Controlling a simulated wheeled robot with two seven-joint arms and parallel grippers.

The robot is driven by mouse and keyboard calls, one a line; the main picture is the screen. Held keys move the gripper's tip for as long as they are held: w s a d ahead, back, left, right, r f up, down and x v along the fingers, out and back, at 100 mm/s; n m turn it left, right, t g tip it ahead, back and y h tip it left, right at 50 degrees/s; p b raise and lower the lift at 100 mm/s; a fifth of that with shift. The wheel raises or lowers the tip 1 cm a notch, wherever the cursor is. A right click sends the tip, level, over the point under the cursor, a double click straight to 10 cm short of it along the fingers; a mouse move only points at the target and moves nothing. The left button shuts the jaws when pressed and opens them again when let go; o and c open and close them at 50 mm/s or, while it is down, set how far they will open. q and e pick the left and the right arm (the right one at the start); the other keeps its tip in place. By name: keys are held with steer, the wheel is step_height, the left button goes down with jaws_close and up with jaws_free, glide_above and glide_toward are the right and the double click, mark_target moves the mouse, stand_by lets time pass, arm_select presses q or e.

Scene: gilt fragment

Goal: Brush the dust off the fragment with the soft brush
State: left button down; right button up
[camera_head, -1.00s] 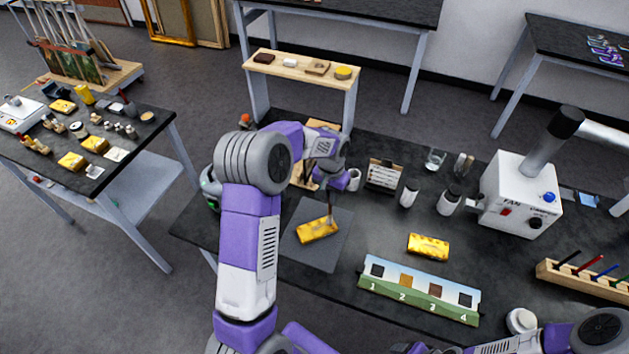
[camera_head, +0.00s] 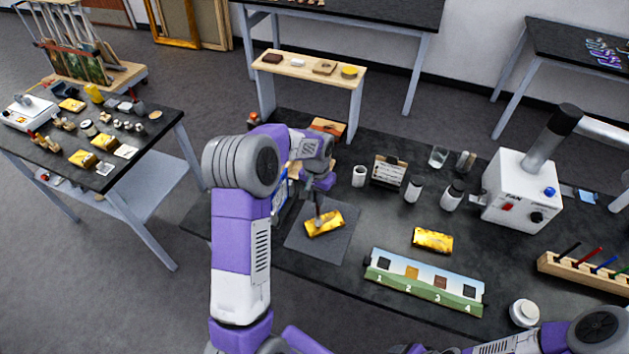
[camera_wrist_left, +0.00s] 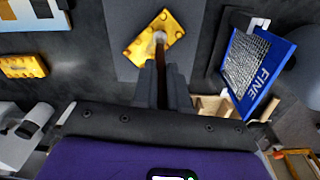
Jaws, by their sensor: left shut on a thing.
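The gilt fragment (camera_head: 334,219) is a golden block lying on a dark grey mat (camera_head: 330,251). My left gripper (camera_head: 318,199) is shut on the soft brush (camera_head: 319,217), which points down over the left part of the fragment. In the left wrist view, the brush (camera_wrist_left: 160,42) reaches from between my left fingertips (camera_wrist_left: 161,78) to the fragment (camera_wrist_left: 147,33), its pale bristles at the fragment's surface. I cannot tell how firmly they touch. My right gripper is out of view.
A second gilt piece (camera_head: 432,240) lies right of the mat, behind a numbered strip (camera_head: 425,285). A blue-framed FINE screen (camera_wrist_left: 261,88) stands close beside the mat. A white fan unit (camera_head: 520,190), jars and a pen rack (camera_head: 590,274) stand further right.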

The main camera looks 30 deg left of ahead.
arm_select(q)
steer(key=r, duration=0.1)
steer(key=r+p, duration=0.1)
steer(key=r, duration=0.1)
steer(key=shift+w+d+r+p, duration=0.1)
steer(key=shift+w+r+p, duration=0.15)
steer(key=shift+w+p, duration=0.1)
steer(key=shift+s+r+p, duration=0.1)
steer(key=shift+r+p, duration=1.2)
steer(key=shift+r, duration=0.7)
